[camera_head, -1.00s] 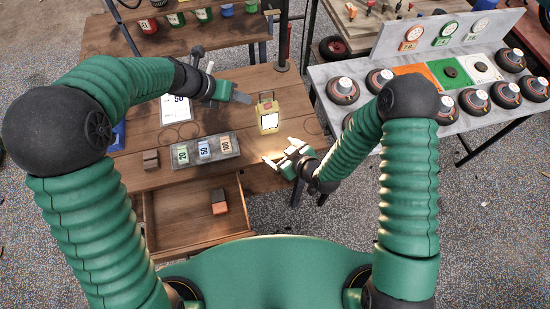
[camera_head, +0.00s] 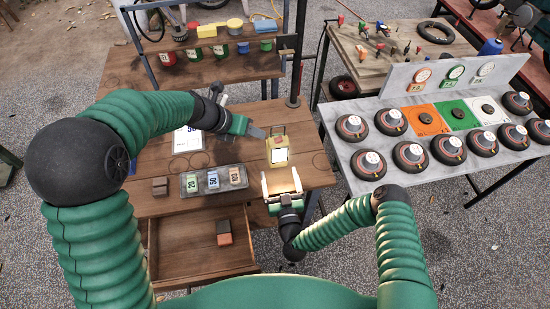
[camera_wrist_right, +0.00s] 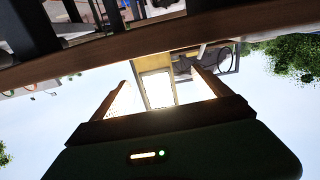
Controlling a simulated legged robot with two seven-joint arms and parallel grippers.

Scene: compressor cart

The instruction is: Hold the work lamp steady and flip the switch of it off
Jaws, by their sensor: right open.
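The yellow work lamp (camera_head: 279,153) stands upright near the right end of the wooden table, its pale panel lit and its handle on top. My left gripper (camera_head: 257,132) is just left of the lamp's upper part; I cannot tell whether it touches, or how wide its jaws are. My right gripper (camera_head: 282,183) is open and empty, at the table's front edge below the lamp, fingers pointing at it. In the right wrist view the lamp (camera_wrist_right: 157,88) shows bright between the two spread fingers. I cannot make out the switch.
A grey tray (camera_head: 214,191) with numbered blocks lies left of my right gripper. An open drawer (camera_head: 190,266) juts out below. A dark post (camera_head: 299,55) rises behind the lamp. A grey table (camera_head: 345,160) with several round discs stands at the right.

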